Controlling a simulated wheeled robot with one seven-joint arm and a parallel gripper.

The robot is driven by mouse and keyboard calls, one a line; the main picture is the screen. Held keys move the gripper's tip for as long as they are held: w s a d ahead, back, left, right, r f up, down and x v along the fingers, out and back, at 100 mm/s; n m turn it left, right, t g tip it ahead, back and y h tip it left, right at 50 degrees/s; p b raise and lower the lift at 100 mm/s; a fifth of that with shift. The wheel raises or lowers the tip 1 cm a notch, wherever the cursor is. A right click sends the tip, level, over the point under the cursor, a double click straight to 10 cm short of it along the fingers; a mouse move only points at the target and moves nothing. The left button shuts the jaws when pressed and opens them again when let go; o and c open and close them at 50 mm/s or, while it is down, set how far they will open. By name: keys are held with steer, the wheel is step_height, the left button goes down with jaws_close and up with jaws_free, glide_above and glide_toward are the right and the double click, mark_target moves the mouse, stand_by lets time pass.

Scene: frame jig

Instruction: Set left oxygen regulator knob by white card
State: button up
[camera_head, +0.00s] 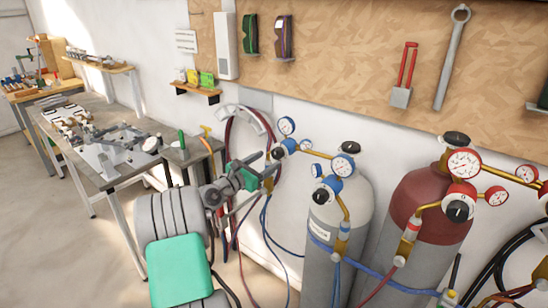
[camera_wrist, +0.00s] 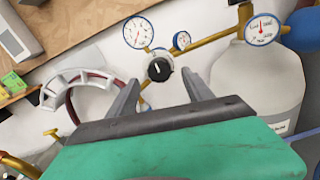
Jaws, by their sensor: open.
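The left oxygen regulator, with two blue-rimmed gauges (camera_head: 287,126), is on the wall side of the grey cylinder. Its black knob (camera_head: 278,153) also shows in the wrist view (camera_wrist: 159,69), with a short white mark pointing roughly upward. My gripper (camera_head: 268,165) is open. In the wrist view its two fingers (camera_wrist: 159,80) reach up on either side below the knob, with nothing held; contact is not visible. A white card (camera_head: 186,41) with small printed lines, unreadable here, hangs on the wall at upper left. It is outside the wrist view.
A second blue regulator (camera_head: 342,166) sits on the grey cylinder (camera_head: 322,232), close to the right. A dark red cylinder (camera_head: 424,210) with red gauges stands further right. A hose hanger (camera_wrist: 70,85) and hoses are left of the knob. A workbench (camera_head: 105,150) stands left.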

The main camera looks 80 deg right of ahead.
mark_target(275, 156)
steer(key=x, duration=0.5)
steer(key=shift+p, duration=0.35)
steer(key=shift+c, duration=0.2)
jaws_close()
steer(key=shift+m, duration=0.3)
